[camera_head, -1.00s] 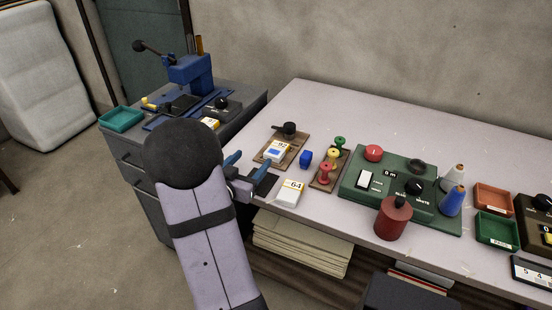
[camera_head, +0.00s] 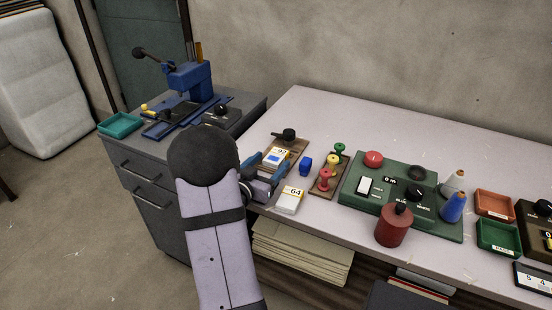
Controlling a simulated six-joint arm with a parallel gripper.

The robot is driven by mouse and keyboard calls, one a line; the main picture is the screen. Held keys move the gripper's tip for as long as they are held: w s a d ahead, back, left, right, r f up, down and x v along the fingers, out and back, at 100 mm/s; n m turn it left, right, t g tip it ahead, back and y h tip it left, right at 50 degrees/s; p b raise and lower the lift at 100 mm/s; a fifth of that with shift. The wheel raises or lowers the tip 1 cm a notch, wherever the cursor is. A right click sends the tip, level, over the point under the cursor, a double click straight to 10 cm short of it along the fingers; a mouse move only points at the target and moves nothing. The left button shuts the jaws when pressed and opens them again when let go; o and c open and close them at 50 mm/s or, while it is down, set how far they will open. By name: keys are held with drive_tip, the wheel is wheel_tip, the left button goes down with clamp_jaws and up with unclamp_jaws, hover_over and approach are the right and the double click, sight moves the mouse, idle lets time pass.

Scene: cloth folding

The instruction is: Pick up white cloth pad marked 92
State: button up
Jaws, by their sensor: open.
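The white cloth pad marked 92 (camera_head: 276,158) has a yellow edge and a blue patch. It lies on a small brown board (camera_head: 297,149) near the left end of the table, its near side partly covered by my gripper. My gripper (camera_head: 267,168) is open, its blue fingers just to the left and front of this pad. I cannot tell whether they touch it. A similar white pad marked 64 (camera_head: 290,200) lies nearer the table's front edge, close to my gripper.
A black knob (camera_head: 289,134) stands on the brown board. A blue block (camera_head: 306,166) and a rack of coloured spools (camera_head: 333,160) are to the right. Beyond are a green control box (camera_head: 390,195) and a red canister (camera_head: 394,226). A grey cabinet (camera_head: 145,175) with a blue press (camera_head: 188,85) stands left.

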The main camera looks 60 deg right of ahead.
sight(275, 158)
drive_tip(key=shift+d+f, duration=0.2)
drive_tip(key=shift+d, duration=1)
drive_tip(key=shift+c, duration=0.3)
drive_tip(key=c, duration=1.1)
drive_tip(key=shift+o, duration=0.2)
